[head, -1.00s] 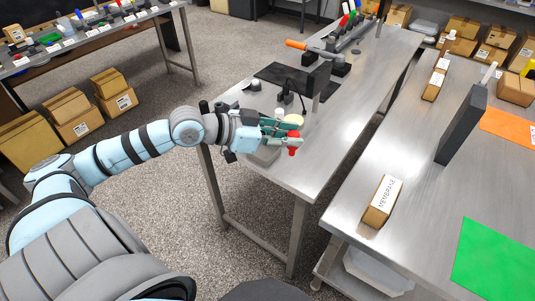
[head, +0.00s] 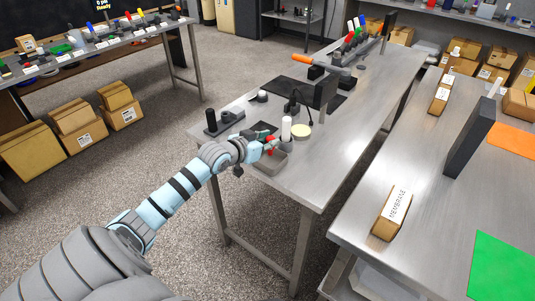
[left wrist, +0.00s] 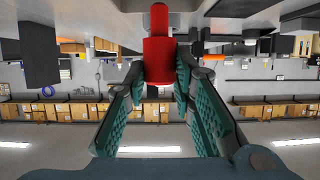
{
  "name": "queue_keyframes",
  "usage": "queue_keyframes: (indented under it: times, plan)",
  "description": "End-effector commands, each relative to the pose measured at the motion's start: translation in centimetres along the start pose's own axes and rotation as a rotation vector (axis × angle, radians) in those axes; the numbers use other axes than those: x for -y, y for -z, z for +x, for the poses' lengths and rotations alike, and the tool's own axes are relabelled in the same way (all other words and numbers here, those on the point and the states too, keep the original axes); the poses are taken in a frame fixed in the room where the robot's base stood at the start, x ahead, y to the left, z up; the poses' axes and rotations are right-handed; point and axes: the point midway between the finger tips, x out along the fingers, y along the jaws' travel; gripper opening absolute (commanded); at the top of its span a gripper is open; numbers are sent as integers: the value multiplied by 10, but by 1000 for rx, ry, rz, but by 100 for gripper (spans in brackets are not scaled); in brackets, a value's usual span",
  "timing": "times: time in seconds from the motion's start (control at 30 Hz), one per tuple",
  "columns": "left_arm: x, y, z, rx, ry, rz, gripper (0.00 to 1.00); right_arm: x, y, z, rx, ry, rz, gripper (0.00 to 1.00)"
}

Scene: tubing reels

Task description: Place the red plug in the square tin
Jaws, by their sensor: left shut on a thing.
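My left gripper (head: 268,143) is shut on the red plug (head: 270,148) near the front left corner of the middle steel table. In the left wrist view the red plug (left wrist: 158,58) sits between the fingertips of my left gripper (left wrist: 160,85), its narrower end pointing away. A grey square tin (head: 270,168) stands at the table's near edge, just below and in front of the plug in the head view. The plug appears above the tin, and the gripper partly hides the tin's far side. My right gripper is not in view.
The table's right front surface is clear. A box labelled MEMBRANE (head: 392,212) lies on the right table.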

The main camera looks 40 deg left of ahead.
Motion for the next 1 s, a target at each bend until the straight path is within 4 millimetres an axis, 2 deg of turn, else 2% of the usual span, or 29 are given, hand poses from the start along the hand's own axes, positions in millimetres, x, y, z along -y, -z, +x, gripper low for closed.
queue_keyframes:
  times: [0.2, 0.53, 0.57, 0.67, 0.7, 1.0]
  plan:
    - [-1, -38, 15, 3, 0, -2, 0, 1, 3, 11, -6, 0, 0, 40]
    - [-1, -40, 16, 1, 0, 1, 0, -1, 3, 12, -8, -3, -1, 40]
    - [-1, -40, 16, 1, 0, 1, 25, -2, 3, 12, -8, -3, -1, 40]
    - [0, -39, 16, 1, 0, 1, 41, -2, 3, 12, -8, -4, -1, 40]
    - [0, -39, 16, 1, 0, 1, 43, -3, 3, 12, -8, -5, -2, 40]
    - [0, -37, 15, 1, 0, 1, 43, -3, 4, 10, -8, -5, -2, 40]
